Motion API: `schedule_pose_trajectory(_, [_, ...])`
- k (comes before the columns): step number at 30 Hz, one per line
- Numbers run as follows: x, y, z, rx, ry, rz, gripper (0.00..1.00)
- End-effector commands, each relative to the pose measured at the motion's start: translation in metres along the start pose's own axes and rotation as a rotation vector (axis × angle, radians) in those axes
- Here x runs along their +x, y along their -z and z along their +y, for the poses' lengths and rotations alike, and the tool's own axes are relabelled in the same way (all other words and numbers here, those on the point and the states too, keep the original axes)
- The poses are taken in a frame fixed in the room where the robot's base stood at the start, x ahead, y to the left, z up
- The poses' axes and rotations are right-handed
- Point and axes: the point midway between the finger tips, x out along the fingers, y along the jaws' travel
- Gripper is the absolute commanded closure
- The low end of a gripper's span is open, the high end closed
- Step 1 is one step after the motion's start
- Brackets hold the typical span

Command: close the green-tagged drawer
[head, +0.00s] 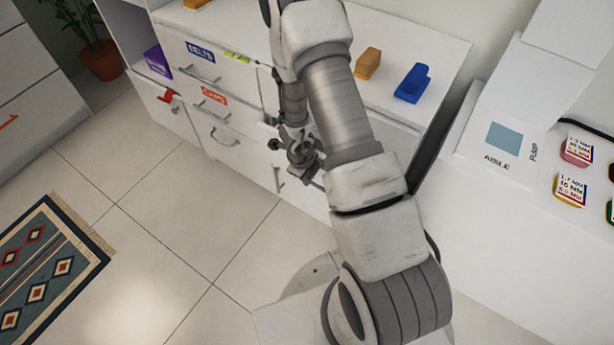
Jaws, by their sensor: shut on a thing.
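The white drawer (173,53) at the top left of the cabinet carries a blue BELTS label (201,51) and a green tag (237,57) near its upper right corner. It has a grey bar handle (199,76). From this steep angle I cannot tell clearly whether it stands out from the cabinet. My gripper (284,160) is low in front of the cabinet, to the right of and below the green tag. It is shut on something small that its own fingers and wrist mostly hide. My arm covers the cabinet front behind it.
Below are a red-labelled drawer (214,97) and another handled drawer (224,139). An open compartment holds a purple box (157,61). A white counter (480,215) is right; the tiled floor left is clear beside a rug (50,265).

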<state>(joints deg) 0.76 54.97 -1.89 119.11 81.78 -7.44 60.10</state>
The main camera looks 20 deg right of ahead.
Motion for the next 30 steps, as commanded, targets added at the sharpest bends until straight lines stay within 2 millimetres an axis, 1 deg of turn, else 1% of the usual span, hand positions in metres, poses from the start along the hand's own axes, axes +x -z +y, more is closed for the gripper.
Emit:
schedule_pose_trajectory(4, [0.001,0.002,-0.001,0.002,0.001,0.004,1.0])
schedule_pose_trajectory(5, [0.001,0.002,0.0,0.001,0.001,0.004,0.8])
schedule_pose_trajectory(6, [0.001,0.002,0.0,0.001,0.001,0.004,0.73])
schedule_pose_trajectory(9, [0.0,0.002,0.0,0.001,0.001,0.003,0.55])
schedule_pose_trajectory(17, [0.0,0.001,0.0,0.0,0.0,0.001,0.55])
schedule_pose_trajectory(20, [-0.004,0.0,0.0,0.0,0.0,0.001,0.55])
schedule_pose_trajectory(23, [-0.014,0.0,-0.001,-0.001,0.0,0.001,0.55])
schedule_pose_trajectory(30, [-0.055,0.0,-0.002,0.0,0.0,0.0,0.55])
